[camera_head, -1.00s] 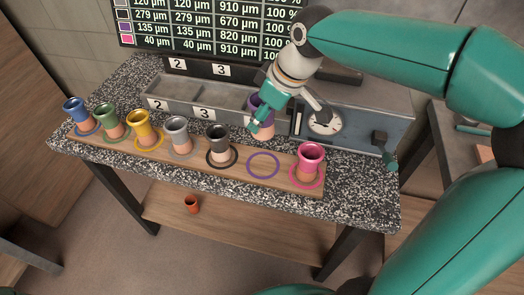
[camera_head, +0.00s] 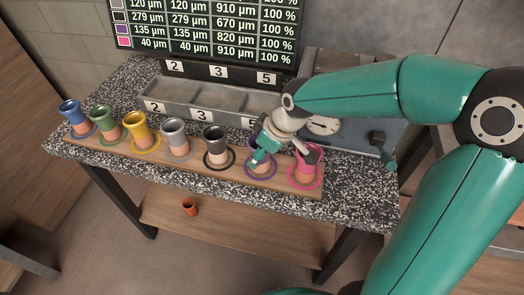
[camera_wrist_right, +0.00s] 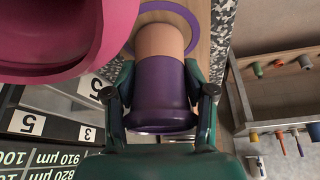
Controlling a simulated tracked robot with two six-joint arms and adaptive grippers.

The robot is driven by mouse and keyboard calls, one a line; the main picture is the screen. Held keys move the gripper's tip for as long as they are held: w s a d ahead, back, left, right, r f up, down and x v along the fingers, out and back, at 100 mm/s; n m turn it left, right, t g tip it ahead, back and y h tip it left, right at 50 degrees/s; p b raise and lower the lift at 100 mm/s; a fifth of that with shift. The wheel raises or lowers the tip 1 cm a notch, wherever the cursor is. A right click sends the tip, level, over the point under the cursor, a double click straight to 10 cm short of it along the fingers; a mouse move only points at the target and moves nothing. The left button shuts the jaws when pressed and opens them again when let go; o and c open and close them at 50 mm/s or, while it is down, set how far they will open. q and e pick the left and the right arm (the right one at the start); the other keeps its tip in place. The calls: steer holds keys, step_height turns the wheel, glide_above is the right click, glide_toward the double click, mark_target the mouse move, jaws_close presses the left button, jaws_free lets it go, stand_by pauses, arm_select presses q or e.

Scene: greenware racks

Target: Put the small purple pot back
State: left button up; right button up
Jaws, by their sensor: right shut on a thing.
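The purple pot (camera_head: 250,146) has a purple upper part and a bare clay lower part. My right gripper (camera_head: 264,153) is shut on it, with a finger on either side of the purple part in the right wrist view (camera_wrist_right: 160,108). The pot is upright over the purple ring (camera_head: 247,172) on the wooden board (camera_head: 285,181). Its clay base lies within the ring's outline; I cannot tell whether it touches the board. The purple ring also shows beyond the base in the wrist view (camera_wrist_right: 182,12). My left gripper is not in view.
A pink pot (camera_head: 304,175) stands close on the right, partly behind my gripper. A black pot (camera_head: 214,145) stands to the left, then grey, yellow, green and blue pots. Behind is a numbered grey tray (camera_head: 185,113) and a dial scale (camera_head: 345,135).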

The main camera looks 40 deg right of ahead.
steer(key=o, duration=1.3)
steer(key=shift+o, duration=0.2)
steer(key=shift+r, duration=0.1)
steer(key=v, duration=1.1)
steer(key=shift+r, duration=0.4)
steer(key=shift+s+p, duration=0.1)
steer(key=shift+p, duration=0.2)
